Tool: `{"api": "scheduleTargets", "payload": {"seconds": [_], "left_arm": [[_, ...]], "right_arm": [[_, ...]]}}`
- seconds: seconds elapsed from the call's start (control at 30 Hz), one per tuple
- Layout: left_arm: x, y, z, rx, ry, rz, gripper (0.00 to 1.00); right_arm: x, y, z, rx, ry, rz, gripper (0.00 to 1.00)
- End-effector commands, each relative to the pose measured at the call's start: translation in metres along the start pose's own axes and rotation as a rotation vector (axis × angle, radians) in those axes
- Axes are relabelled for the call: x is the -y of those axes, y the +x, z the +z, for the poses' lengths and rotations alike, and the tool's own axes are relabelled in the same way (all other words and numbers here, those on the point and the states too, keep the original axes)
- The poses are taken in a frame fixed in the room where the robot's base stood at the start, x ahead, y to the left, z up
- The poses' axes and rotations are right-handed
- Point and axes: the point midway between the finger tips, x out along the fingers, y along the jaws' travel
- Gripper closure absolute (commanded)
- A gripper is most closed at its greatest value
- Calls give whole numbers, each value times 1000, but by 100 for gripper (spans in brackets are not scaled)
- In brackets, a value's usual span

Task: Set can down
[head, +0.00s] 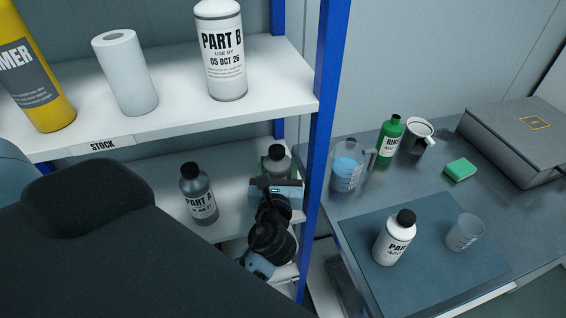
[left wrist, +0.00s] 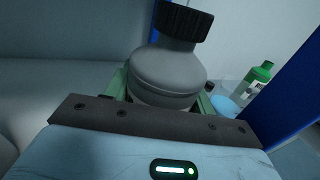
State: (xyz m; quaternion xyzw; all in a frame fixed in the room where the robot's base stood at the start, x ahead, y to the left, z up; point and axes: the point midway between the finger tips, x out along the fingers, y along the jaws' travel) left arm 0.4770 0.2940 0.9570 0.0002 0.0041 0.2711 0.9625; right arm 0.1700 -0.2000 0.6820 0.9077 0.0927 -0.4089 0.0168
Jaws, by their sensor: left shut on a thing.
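A grey, bottle-shaped can (head: 277,160) with a black cap is upright between the fingers of my left gripper (head: 274,178), over the right end of the lower shelf (head: 236,172). In the left wrist view the can (left wrist: 170,72) fills the space between the green-edged fingers of my left gripper (left wrist: 163,92), which is shut on it. Its lower part is hidden, so I cannot tell whether it touches the shelf. A similar dark grey Part A bottle (head: 199,195) stands to its left on the same shelf. My right gripper is not in view.
A blue post (head: 322,130) stands close right of the can. The upper shelf (head: 165,122) holds a yellow primer bottle (head: 35,75), a white roll (head: 125,75) and a Part B bottle (head: 221,55). On the bench at right, a Part A bottle (head: 394,242) and clear cup (head: 464,233) stand on a mat (head: 425,285).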

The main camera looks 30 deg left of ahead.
Motion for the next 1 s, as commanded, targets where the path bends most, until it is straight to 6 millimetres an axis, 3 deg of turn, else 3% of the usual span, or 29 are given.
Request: {"api": "scheduleTargets", "payload": {"seconds": [0.5,0.53,0.67,1.0], "left_arm": [[1,-2,-3,6,-3,0,78],[1,-2,-3,4,-3,0,41],[1,-2,-3,4,-3,0,24],[1,-2,0,6,-4,0,23]], "right_arm": [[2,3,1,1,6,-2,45],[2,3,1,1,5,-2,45],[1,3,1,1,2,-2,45],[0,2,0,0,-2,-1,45]]}}
